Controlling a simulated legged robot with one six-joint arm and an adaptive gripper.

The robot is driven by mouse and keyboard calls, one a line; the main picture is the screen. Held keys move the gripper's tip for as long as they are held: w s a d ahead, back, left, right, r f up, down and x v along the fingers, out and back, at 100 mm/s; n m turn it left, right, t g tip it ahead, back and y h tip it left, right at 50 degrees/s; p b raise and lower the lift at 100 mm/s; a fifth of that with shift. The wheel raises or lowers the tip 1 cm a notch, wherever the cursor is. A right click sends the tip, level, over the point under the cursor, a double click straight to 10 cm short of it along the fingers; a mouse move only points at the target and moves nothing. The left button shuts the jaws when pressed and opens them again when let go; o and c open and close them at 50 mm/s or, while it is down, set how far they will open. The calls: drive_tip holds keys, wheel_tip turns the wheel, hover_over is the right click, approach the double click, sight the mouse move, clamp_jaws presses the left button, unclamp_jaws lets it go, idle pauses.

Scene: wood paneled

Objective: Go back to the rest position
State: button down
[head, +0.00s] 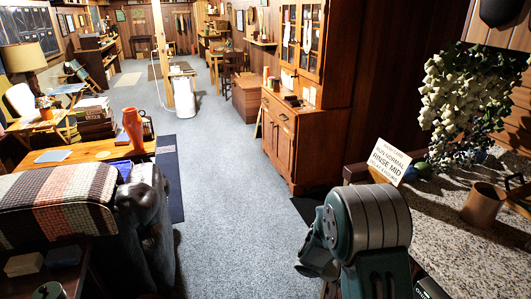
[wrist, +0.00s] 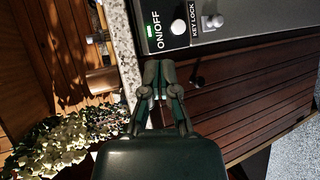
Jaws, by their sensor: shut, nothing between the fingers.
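My gripper (wrist: 159,75) shows in the wrist view with its two fingers together and nothing between them. It is close to a dark grey panel (wrist: 235,22) with an ON/OFF label, a round white button (wrist: 178,27) and a key lock (wrist: 212,21). I cannot tell whether the fingertips touch anything. In the head view my arm is folded at the lower right, beside the speckled counter; the fingertips are hidden there.
The speckled counter (head: 446,234) at right holds a brown mug (head: 482,205), a white sign (head: 389,160) and a leafy plant (head: 458,95). A wooden cabinet (head: 279,138) stands ahead. A sofa (head: 150,210) is at left. Blue-grey carpet (head: 230,220) between them is clear.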

drive_tip(key=s+a+r+t+y, duration=0.3)
drive_tip(key=s+a+r+y, duration=0.1)
drive_tip(key=r, duration=0.3)
drive_tip(key=s+a+r+n+t+y, duration=0.1)
drive_tip(key=s+a+r+t+y, duration=0.2)
drive_tip(key=s+a+r+y, duration=0.2)
drive_tip(key=s+a+r+t+y, duration=0.2)
drive_tip(key=s+a+r+y, duration=0.2)
drive_tip(key=s+r, duration=0.4)
wheel_tip(320, 180, up, 2)
drive_tip(key=shift+s+a+r+n+t, duration=0.1)
drive_tip(key=shift+s+a+n+t, duration=0.15)
drive_tip(key=shift+n+t, duration=0.15)
drive_tip(key=shift+w+d, duration=0.1)
drive_tip(key=shift+d, duration=0.05)
idle(0.5)
